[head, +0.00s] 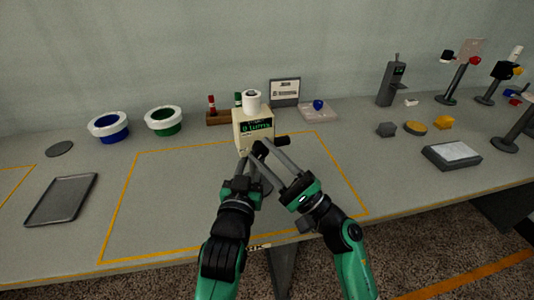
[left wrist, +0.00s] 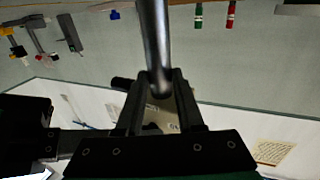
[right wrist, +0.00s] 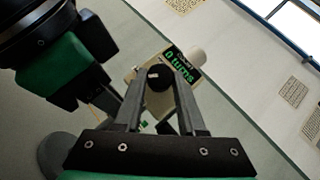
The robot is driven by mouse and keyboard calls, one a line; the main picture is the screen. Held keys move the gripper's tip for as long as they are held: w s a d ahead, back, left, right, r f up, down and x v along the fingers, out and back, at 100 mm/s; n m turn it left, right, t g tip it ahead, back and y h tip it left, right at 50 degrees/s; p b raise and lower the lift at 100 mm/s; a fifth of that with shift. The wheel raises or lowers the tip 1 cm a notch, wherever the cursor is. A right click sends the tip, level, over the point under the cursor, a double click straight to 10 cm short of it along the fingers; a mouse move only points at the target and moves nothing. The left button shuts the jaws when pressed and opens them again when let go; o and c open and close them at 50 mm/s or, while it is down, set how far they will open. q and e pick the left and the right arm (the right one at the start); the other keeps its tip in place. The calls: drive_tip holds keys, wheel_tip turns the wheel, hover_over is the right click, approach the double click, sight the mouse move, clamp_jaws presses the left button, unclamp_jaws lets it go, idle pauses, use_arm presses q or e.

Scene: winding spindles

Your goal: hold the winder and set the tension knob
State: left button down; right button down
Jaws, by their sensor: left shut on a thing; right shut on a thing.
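In the right wrist view the display on the winder (right wrist: 180,66) reads "0 turns". My left gripper (head: 244,158) is shut on the grey post (left wrist: 156,45) under the box. The box is mostly hidden behind the fingers in the left wrist view. My right gripper (head: 263,148) is shut on the round black tension knob (right wrist: 159,78), which has a small white mark, on the front face. The two grippers are close together.
A dark tray (head: 63,200) lies left; a blue bowl (head: 109,127) and green bowl (head: 164,121) stand behind it. A spool rack (head: 218,118) and a sign (head: 285,92) are behind the winder. Several stands and a grey scale (head: 452,155) are right. Yellow-outlined table beside the winder is clear.

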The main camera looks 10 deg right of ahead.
drive_tip(key=shift+s+a+m+t+h, duration=0.15)
drive_tip(key=shift+m+t+h, duration=0.35)
drive_tip(key=shift+m+t, duration=0.75)
drive_tip(key=shift+m, duration=0.35)
drive_tip(key=c, duration=0.6)
unclamp_jaws()
drive_tip(key=shift+o, duration=0.5)
drive_tip(key=shift+f, duration=0.1)
drive_tip(key=shift+f+g, duration=0.1)
drive_tip(key=shift+g, duration=0.15)
